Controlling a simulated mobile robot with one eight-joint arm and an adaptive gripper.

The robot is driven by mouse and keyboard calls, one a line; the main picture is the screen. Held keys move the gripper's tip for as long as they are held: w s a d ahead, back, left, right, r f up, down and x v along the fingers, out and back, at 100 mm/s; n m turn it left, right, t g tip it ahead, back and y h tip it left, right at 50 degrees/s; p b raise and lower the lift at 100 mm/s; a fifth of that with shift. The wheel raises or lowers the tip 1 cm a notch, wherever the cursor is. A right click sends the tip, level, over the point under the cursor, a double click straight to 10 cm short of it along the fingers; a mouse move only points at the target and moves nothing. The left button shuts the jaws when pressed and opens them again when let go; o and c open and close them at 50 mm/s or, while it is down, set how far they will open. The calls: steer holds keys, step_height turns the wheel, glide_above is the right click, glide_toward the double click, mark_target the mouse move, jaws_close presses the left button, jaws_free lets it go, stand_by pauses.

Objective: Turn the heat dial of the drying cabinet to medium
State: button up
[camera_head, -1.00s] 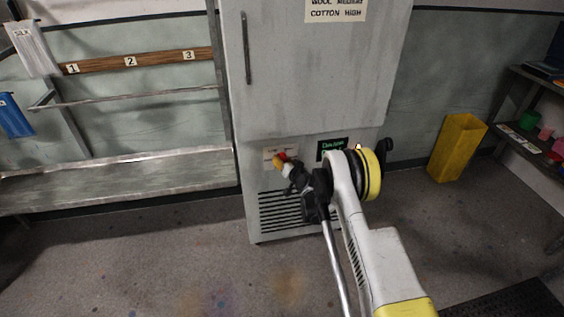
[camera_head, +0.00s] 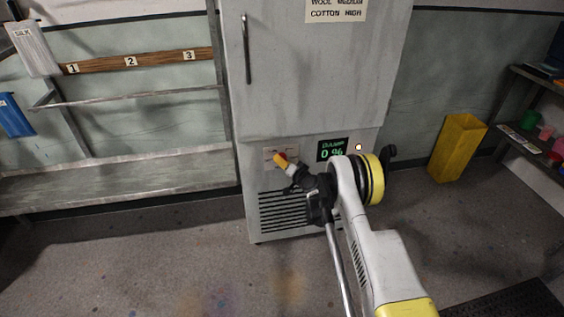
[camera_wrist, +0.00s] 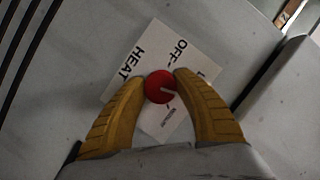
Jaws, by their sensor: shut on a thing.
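The heat dial (camera_wrist: 157,91) is a round red knob with a short white mark, on a white label plate (camera_wrist: 150,50) on the front of the drying cabinet (camera_head: 310,80). The plate reads HEAT, OFF, a word starting with L that is partly hidden, and a smaller word like MEDIUM. The white mark points right and slightly down in the wrist view, between the L word and the smaller word. My gripper (camera_wrist: 163,79) has its yellow fingers shut on the dial's sides. In the head view my gripper (camera_head: 281,159) covers most of the dial.
A green display (camera_head: 332,149) reading DAMP 0 % and a small lit lamp (camera_head: 358,147) are right of the dial. A vent grille (camera_head: 275,212) is below. A yellow bin (camera_head: 458,148) stands right; a metal bench (camera_head: 120,183) is left.

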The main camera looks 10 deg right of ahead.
steer(key=o, duration=1.2)
steer(key=shift+c, duration=0.2)
steer(key=v, duration=1.2)
